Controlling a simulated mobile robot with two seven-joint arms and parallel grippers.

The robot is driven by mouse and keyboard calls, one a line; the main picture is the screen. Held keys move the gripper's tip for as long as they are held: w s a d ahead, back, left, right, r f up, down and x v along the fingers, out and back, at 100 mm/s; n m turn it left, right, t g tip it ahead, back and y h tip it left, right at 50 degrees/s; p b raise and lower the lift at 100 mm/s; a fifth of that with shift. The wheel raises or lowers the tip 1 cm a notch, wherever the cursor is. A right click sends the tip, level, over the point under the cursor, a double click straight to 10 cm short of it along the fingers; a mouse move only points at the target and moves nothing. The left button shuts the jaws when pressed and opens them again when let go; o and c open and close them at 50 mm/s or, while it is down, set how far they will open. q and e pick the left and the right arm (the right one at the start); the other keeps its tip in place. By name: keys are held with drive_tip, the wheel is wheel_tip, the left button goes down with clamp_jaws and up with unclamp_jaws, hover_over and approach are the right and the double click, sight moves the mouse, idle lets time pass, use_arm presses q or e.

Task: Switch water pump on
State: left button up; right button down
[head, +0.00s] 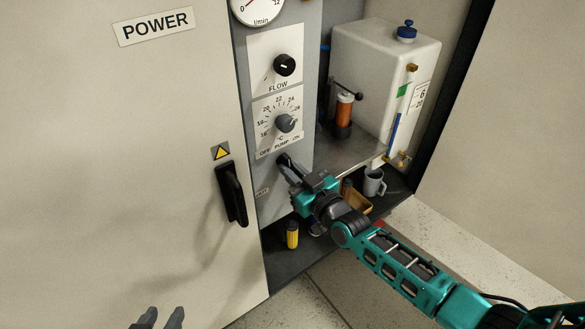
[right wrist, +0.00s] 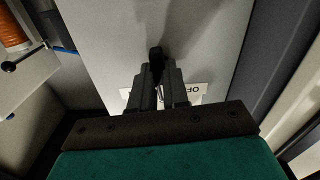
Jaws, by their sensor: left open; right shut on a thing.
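The pump switch (head: 283,160) is a dark knob under the "OFF PUMP ON" label on the grey control panel (head: 285,210). My right gripper (head: 287,168) reaches it from the lower right and is shut on it. In the right wrist view the black knob (right wrist: 156,56) stands between the fingertips of the gripper (right wrist: 157,72), with part of the white label behind. The fingers hide most of the switch, so I cannot tell its exact setting. My left gripper (head: 160,319) shows only its fingertips at the bottom edge, apart and empty, away from the panel.
Above the switch are the temperature dial (head: 285,123) and the FLOW knob (head: 284,65). A black door handle (head: 231,195) sticks out to the left.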

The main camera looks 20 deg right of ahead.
drive_tip(key=shift+a+m, duration=0.15)
drive_tip(key=shift+m, duration=3.35)
drive_tip(key=c, duration=1.1)
unclamp_jaws()
drive_tip(key=shift+s, duration=0.2)
drive_tip(key=shift+p+v, duration=1.55)
drive_tip(key=shift+v, duration=4.8)
